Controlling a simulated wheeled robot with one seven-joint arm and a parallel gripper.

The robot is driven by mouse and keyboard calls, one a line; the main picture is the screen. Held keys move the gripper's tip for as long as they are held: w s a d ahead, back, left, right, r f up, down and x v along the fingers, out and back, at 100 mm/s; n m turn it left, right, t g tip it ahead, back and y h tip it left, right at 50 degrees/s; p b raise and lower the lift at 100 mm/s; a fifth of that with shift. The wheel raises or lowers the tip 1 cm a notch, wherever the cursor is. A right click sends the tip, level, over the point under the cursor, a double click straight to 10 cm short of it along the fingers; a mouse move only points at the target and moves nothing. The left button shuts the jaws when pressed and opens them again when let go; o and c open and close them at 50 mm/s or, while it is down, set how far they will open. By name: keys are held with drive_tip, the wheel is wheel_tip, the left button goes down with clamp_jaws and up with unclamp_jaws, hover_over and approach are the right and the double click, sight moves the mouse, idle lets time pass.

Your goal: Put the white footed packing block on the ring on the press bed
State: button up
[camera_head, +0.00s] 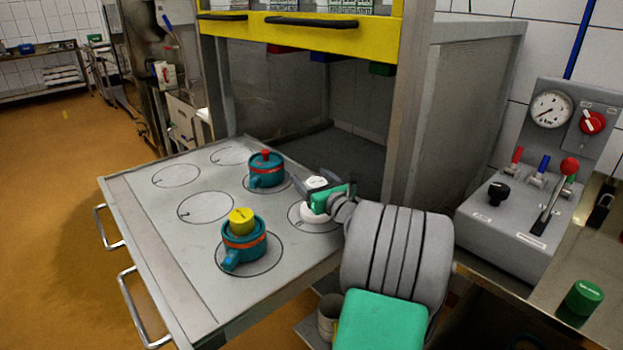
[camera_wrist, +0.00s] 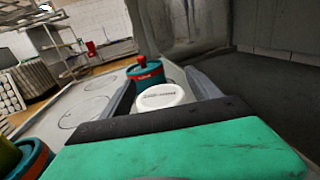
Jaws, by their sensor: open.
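The white footed packing block (camera_head: 315,219) stands upright inside a circle outlined on the grey press bed (camera_head: 150,240), at its right side. Its wider white foot shows below my gripper, and its round top shows above. In the wrist view its white lettered top (camera_wrist: 160,97) lies between the two fingers. My gripper (camera_head: 318,190) is open around the block. Finger contact with it cannot be told. The lower part of the block is hidden in the wrist view.
A teal mould with a red knob (camera_head: 266,155) stands behind left. Another teal mould (camera_head: 243,252) with a yellow block (camera_head: 241,221) on top stands in front left. Several outlined circles at left are empty. The press cabinet (camera_head: 405,100) rises behind; a control box (camera_head: 530,220) is at right.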

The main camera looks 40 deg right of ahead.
drive_tip(key=shift+r, duration=0.25)
drive_tip(key=v, duration=1.2)
drive_tip(key=shift+f, duration=0.1)
